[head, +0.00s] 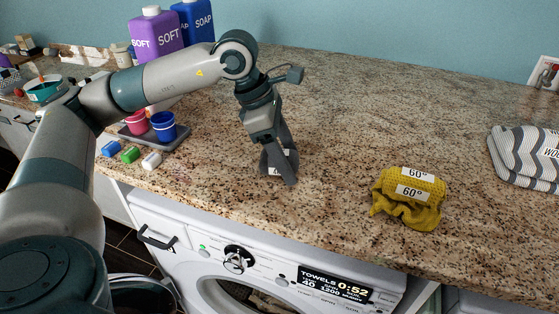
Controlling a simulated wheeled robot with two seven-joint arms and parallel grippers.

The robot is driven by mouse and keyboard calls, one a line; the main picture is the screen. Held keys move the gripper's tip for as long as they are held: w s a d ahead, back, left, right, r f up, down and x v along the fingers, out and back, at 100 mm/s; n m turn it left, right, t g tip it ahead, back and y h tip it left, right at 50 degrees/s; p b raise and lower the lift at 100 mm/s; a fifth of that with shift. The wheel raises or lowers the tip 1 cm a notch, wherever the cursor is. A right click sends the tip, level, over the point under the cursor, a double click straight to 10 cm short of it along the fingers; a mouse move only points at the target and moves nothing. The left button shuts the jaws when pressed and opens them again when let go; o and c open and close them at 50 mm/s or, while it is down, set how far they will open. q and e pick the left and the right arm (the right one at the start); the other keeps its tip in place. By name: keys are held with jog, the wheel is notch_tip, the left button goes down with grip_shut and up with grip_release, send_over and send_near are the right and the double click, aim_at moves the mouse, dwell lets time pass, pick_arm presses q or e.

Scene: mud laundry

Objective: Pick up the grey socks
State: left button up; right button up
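My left gripper (279,168) points down at the counter, left of the yellow cloth. A small grey item with a white label (277,171), which looks like the grey socks, shows at its fingertips. The fingers cover much of it. I cannot tell whether they are closed on it or only around it, or whether it touches the counter. My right gripper is not in view.
A yellow cloth (408,206) labelled 60° lies on the granite counter (340,120). Striped grey-white fabric (520,158) lies far right. A tray with a pink cup (136,122) and blue cup (163,126) stands left. A washing machine (185,240) sits below.

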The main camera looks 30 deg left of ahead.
aim_at(294, 155)
pick_arm(q)
jog(key=c, duration=0.9)
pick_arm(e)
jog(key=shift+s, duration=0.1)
pick_arm(q)
jog(key=shift+r, duration=0.1)
